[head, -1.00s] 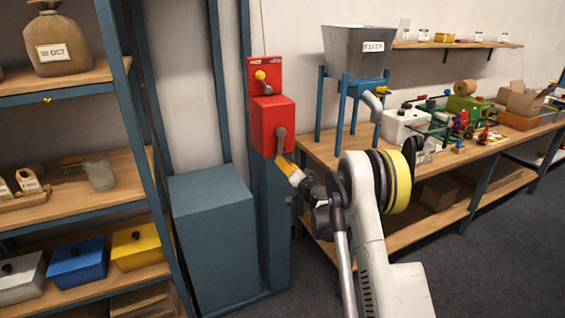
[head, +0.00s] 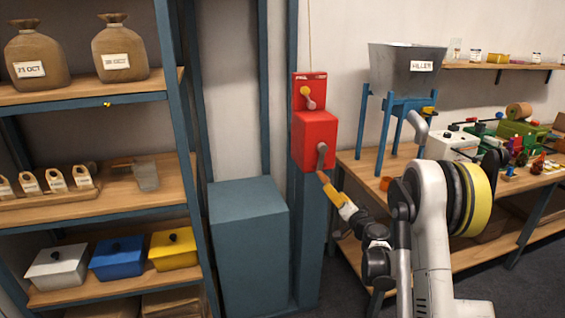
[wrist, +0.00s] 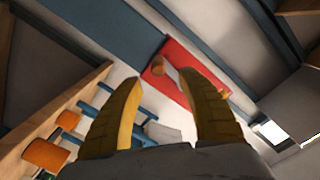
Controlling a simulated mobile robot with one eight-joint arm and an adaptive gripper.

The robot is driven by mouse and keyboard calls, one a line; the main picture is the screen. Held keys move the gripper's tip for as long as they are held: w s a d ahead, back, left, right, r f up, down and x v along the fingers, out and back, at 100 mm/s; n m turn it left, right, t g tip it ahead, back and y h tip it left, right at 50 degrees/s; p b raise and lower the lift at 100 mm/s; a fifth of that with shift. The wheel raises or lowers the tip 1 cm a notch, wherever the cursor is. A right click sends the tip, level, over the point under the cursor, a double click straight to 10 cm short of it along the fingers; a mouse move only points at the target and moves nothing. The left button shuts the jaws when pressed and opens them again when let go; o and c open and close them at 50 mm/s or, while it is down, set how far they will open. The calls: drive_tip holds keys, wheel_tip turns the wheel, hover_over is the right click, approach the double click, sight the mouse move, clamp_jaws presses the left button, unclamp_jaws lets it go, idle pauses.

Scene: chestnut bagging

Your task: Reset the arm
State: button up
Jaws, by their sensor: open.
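My gripper (head: 325,183) is at the end of my arm, just below a red box with a grey crank handle (head: 321,152). In the wrist view, the two yellow fingers of my gripper (wrist: 160,84) are spread apart with nothing held between them. The red box (head: 307,133) also shows tilted beyond the fingertips in the wrist view (wrist: 207,87). In the head view the fingertips overlap the area under the crank; I cannot tell whether they touch it. My arm is bent, reaching left from the right side.
A blue-grey cabinet (head: 250,250) stands below and left of the red box. A shelf unit (head: 85,98) with sacks and lidded boxes is at the left. At the right, a workbench (head: 365,170) carries a grey hopper (head: 405,75) on a blue stand (head: 387,130).

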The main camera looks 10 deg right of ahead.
drive_tip(key=s+a+r+m+g+h, duration=0.1)
drive_tip(key=s+r+h, duration=0.3)
drive_tip(key=r, duration=0.5)
drive_tip(key=s+r+g+h, duration=0.1)
drive_tip(key=s+r+h, duration=0.2)
drive_tip(key=s+r, duration=0.5)
drive_tip(key=s+a+f+n+g+y, duration=0.2)
drive_tip(key=s+a, duration=0.4)
drive_tip(key=s, duration=0.4)
drive_tip(key=s+a+f+n+g+y, duration=0.2)
drive_tip(key=s+a+f+n+g, duration=0.1)
drive_tip(key=s, duration=0.7)
drive_tip(key=s+a+f+n+g+y, duration=0.2)
drive_tip(key=s+a+f+n+g, duration=0.1)
drive_tip(key=s+a, duration=0.5)
drive_tip(key=s+f+g, duration=0.1)
drive_tip(key=s+f, duration=0.1)
drive_tip(key=s, duration=0.1)
drive_tip(key=shift+a+f+n, duration=0.2)
drive_tip(key=shift+a+n, duration=0.1)
drive_tip(key=shift+a, duration=0.1)
